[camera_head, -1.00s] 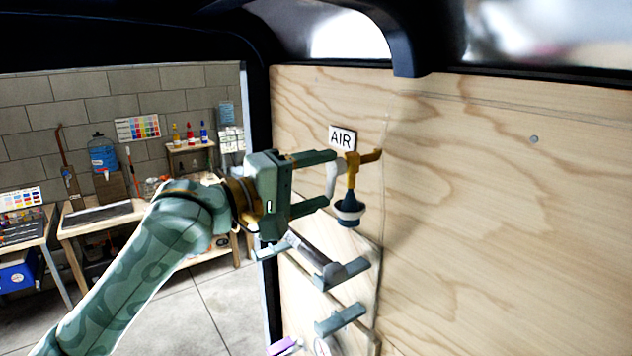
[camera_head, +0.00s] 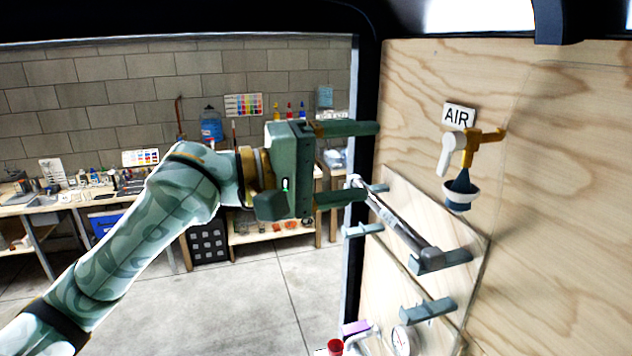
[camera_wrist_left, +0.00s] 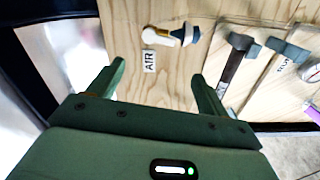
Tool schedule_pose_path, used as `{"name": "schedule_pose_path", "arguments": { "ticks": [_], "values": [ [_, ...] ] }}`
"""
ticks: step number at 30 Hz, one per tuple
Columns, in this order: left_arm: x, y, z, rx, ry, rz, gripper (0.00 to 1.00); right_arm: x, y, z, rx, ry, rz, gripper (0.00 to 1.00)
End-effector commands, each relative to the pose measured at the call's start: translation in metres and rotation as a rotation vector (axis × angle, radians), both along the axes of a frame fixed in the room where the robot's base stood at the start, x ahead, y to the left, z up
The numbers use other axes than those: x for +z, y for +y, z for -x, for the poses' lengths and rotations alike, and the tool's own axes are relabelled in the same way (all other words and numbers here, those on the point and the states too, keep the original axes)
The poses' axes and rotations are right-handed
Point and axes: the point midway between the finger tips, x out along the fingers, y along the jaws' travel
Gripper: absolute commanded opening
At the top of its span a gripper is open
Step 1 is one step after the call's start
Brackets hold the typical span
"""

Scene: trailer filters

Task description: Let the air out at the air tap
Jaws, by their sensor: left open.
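The air tap (camera_head: 468,150) is a brass fitting on the wooden wall, below and right of the AIR sign (camera_head: 459,116). Its white lever (camera_head: 449,155) hangs down at a slant on the left side. A dark blue and white cup-shaped piece (camera_head: 459,191) is under the tap. In the left wrist view the tap's white lever (camera_wrist_left: 176,34) shows beyond the fingers, near the sign (camera_wrist_left: 149,62). My left gripper (camera_head: 372,163) is open and empty, left of the tap and apart from it. My right gripper is not in view.
Below the tap, a long-handled tool (camera_head: 396,216) rests on grey brackets (camera_head: 440,261) on a wooden panel. A round gauge (camera_head: 401,341) is lower down. A dark door post (camera_head: 366,150) stands behind my gripper. Workbenches line the block wall at left.

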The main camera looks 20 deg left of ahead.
Motion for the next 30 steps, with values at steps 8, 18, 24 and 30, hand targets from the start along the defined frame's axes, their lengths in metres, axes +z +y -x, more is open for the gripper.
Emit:
{"name": "schedule_pose_path", "arguments": {
  "ticks": [8,18,24,30],
  "values": [
    [-0.002,0.036,0.025,0.002,0.000,-0.001,0.78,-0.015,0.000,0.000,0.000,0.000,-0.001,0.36],
    [0.000,0.039,0.028,0.000,0.000,0.000,0.78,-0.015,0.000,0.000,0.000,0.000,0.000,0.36],
    [0.000,0.039,0.028,0.001,-0.006,-0.004,0.78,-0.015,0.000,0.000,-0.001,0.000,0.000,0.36],
    [0.012,0.055,0.007,0.079,-0.309,-0.159,0.78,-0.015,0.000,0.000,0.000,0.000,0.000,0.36]
  ]
}}
